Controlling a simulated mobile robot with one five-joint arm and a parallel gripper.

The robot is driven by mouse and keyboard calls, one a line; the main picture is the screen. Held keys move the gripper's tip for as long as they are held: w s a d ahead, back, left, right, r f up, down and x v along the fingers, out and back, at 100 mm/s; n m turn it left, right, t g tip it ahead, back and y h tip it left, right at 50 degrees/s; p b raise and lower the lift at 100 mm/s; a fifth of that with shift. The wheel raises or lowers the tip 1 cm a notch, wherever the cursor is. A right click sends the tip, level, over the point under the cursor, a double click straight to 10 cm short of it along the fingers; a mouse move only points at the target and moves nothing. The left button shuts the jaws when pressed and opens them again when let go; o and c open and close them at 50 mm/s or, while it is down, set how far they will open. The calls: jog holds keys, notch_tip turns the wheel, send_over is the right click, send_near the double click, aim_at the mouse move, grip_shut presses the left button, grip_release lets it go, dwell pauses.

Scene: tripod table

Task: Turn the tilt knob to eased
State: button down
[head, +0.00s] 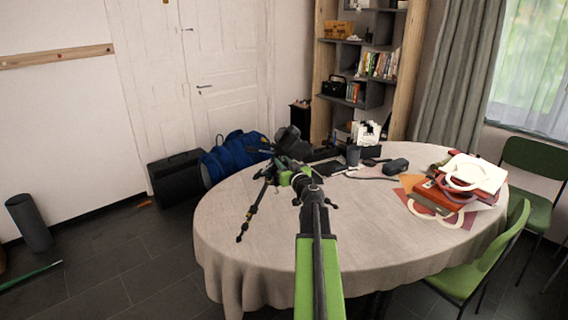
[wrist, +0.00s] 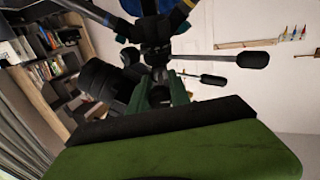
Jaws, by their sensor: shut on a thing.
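A black tripod (head: 256,208) stands on the pale tablecloth of the oval table (head: 235,215), with a dark camera (head: 291,142) on its head. My green and black arm reaches over the table to the tripod head. My gripper (head: 287,178) is at the head, just below the camera. In the wrist view the tripod head (wrist: 158,38) fills the upper middle, with dark handles (wrist: 252,60) sticking out to the right. My gripper (wrist: 162,93) is shut on a small part there, which appears to be the tilt knob. The fingers mostly hide it, and its setting cannot be read.
Red and white folders (head: 470,180) lie at the table's right, with a dark case (head: 396,165) and small items behind the tripod. A blue bag (head: 235,155) and a black case (head: 177,175) stand on the floor at left. Green chairs (head: 485,265) stand at right. The table's left front is clear.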

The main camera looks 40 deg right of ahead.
jog(key=shift+a+f, duration=0.1)
jog(key=shift+a, duration=0.1)
dwell(0.4)
jog(key=shift+m, duration=8.2)
jog(key=c, duration=1.5)
grip_release()
